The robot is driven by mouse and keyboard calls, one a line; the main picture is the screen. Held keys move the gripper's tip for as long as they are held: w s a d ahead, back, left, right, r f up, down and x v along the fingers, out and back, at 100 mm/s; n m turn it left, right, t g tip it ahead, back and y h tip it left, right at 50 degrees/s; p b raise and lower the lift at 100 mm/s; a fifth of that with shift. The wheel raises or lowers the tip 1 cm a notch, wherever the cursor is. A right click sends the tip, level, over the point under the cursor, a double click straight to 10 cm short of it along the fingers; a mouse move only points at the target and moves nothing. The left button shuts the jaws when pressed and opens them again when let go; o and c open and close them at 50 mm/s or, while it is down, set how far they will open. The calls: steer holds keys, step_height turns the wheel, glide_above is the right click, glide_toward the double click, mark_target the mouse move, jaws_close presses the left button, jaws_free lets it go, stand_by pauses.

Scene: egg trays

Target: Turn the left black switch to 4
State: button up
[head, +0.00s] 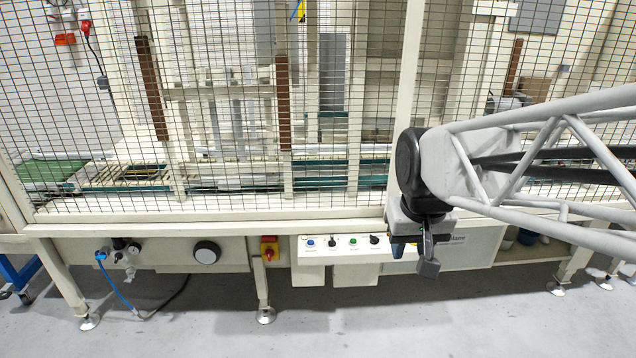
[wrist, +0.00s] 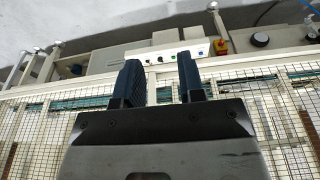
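The left black switch (head: 332,242) is a small knob on the white control panel (head: 318,254), between a blue button (head: 310,242) and a green button (head: 352,241). The numbers around the knobs are too small to read. My gripper (head: 413,256) is to the right of the panel in the head view, touching nothing that I can see. In the wrist view, my gripper (wrist: 160,76) is open and empty, with a clear gap between its dark blue fingers. The wrist view is upside down, and its right finger may hide the left switch.
A wire mesh fence (head: 240,110) stands above the panel. A red and yellow switch (head: 269,249) is just left of the panel. Farther left are a round black dial (head: 207,252) and a blue hose (head: 118,284). The floor in front is clear.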

steer(key=w+a+f, duration=0.1)
steer(key=w+f, duration=0.1)
steer(key=w, duration=1.5)
steer(key=g, duration=0.2)
glide_above(332, 238)
step_height(332, 238, down, 32)
steer(key=shift+f, duration=0.25)
steer(key=shift+f, duration=0.1)
steer(key=shift+f, duration=4.05)
steer(key=shift+f, duration=0.3)
